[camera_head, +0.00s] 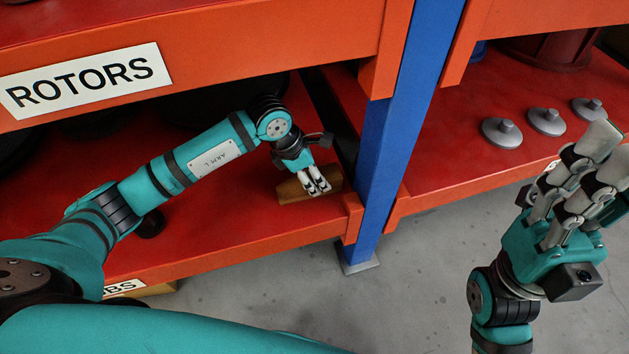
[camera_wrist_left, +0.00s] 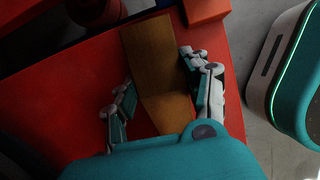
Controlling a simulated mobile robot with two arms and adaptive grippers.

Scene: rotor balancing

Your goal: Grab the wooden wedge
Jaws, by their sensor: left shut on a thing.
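The wooden wedge (camera_head: 291,191) is a brown block on the red lower shelf, near its front right corner by the blue post. My left gripper (camera_head: 317,188) is over it with its fingers down on it. In the left wrist view the wedge (camera_wrist_left: 152,62) lies between the fingers of my left gripper (camera_wrist_left: 160,95). The left gripper is shut on the wedge, though a gap seems to show beside the left finger. My right gripper (camera_head: 590,165) is raised over the floor at the right, its fingers apart and nothing seen between them.
The red shelf (camera_head: 240,225) is bare around the wedge. A blue post (camera_head: 395,130) stands just right of it. An orange beam with a ROTORS label (camera_head: 85,80) runs above my left arm. Several grey discs with knobs (camera_head: 503,132) sit on the right shelf. Grey floor lies in front.

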